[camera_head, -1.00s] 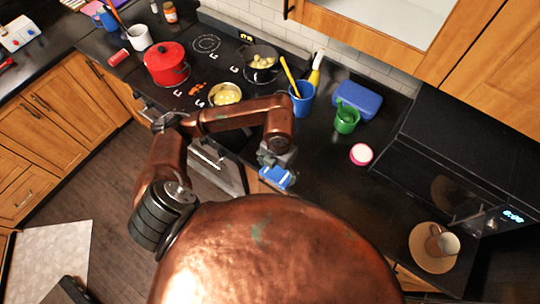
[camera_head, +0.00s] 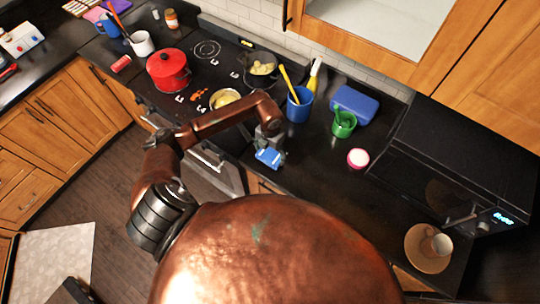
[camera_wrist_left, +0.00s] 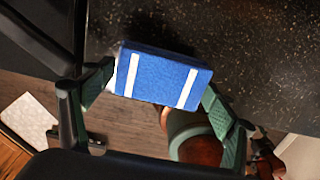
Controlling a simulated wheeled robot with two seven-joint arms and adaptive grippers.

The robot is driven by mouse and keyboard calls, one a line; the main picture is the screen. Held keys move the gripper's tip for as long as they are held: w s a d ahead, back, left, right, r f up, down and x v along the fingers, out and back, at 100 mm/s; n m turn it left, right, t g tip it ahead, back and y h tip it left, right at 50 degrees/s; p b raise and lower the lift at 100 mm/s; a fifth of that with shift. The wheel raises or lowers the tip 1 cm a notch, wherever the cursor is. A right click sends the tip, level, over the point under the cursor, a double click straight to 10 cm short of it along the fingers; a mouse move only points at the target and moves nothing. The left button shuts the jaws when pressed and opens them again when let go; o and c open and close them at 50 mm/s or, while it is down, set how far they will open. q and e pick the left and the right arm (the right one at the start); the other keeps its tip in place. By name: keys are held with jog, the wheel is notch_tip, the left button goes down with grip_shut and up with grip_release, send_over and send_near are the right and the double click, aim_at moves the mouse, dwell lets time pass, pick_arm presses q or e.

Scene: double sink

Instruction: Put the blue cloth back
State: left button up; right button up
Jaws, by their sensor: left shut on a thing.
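The blue cloth (camera_head: 268,158), a folded block with two white stripes, is held in my left gripper (camera_head: 269,150) near the front edge of the counter, right of the stove. In the left wrist view the cloth (camera_wrist_left: 160,77) sits between the two green-padded fingers (camera_wrist_left: 158,98), which are shut on it from both sides. Behind it in that view lie the dark counter and the wooden floor. I cannot tell its exact height above the counter. My right gripper is not in view.
Past the cloth on the counter (camera_head: 306,160) stand a blue cup (camera_head: 300,106) with utensils, a green cup (camera_head: 343,125), a blue box (camera_head: 355,104) and a pink-rimmed round item (camera_head: 358,158). Pots, including a red pot (camera_head: 167,70), stand on the stove at left. The microwave (camera_head: 450,150) is at right.

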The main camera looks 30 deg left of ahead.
aim_at(270, 154)
pick_arm(q)
notch_tip(270, 154, down, 2)
jog(key=shift+f+p, duration=0.1)
jog(key=shift+p, duration=0.55)
jog(key=shift+f, duration=0.4)
jog(key=shift+f, duration=0.15)
jog(key=o, duration=1.3)
